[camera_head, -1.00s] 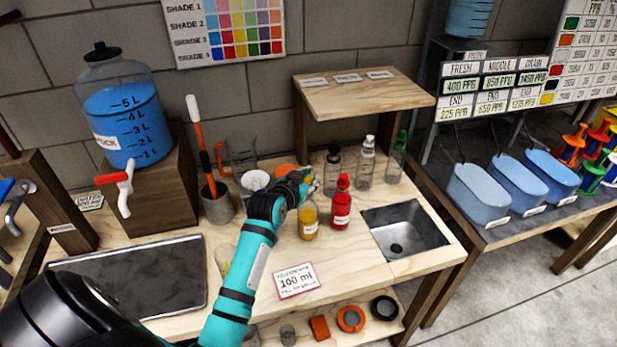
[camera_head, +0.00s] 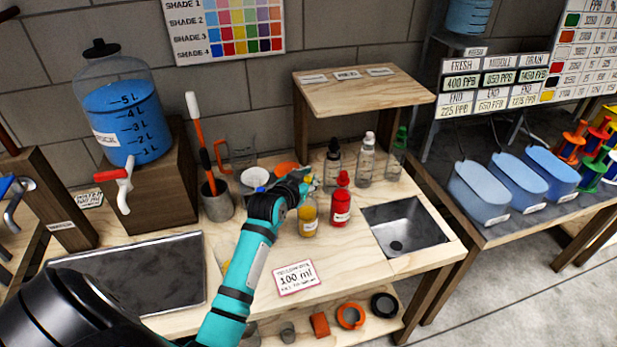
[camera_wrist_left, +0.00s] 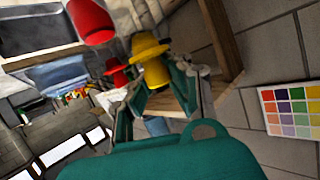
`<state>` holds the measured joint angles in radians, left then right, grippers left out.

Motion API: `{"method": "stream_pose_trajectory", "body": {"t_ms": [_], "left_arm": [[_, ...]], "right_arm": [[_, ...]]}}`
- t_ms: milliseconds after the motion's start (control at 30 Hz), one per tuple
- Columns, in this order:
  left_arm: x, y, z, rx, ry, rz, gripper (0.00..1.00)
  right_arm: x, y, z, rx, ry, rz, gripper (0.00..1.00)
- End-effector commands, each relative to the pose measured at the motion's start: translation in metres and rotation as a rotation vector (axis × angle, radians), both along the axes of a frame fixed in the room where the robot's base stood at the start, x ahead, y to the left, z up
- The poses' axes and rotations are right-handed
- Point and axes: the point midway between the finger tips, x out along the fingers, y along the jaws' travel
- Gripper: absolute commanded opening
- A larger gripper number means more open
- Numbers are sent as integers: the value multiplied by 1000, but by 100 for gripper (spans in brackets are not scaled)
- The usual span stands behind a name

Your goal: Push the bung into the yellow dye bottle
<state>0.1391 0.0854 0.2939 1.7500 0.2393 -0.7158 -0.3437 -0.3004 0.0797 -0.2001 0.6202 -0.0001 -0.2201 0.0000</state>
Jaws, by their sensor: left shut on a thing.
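The yellow dye bottle (camera_head: 308,223) stands upright on the wooden bench, left of the red dye bottle (camera_head: 340,208). My left gripper (camera_head: 304,187) is right over its mouth and hides the top in the head view. In the left wrist view the fingers (camera_wrist_left: 157,88) are shut on the yellow bung (camera_wrist_left: 150,70). How deep the bung sits in the neck cannot be told. The red bottle also shows there (camera_wrist_left: 92,22), with its red bung (camera_wrist_left: 117,76). My right gripper is not in view.
A metal sink (camera_head: 405,225) is to the right and a glass jug (camera_head: 240,158) to the left.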

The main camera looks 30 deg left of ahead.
Motion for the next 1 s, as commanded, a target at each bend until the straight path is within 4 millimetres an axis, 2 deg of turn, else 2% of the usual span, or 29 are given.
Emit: {"method": "stream_pose_trajectory", "body": {"t_ms": [1000], "left_arm": [[0, 0, -6, 0, 1, 0, 0]], "right_arm": [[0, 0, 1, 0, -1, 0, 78]]}}
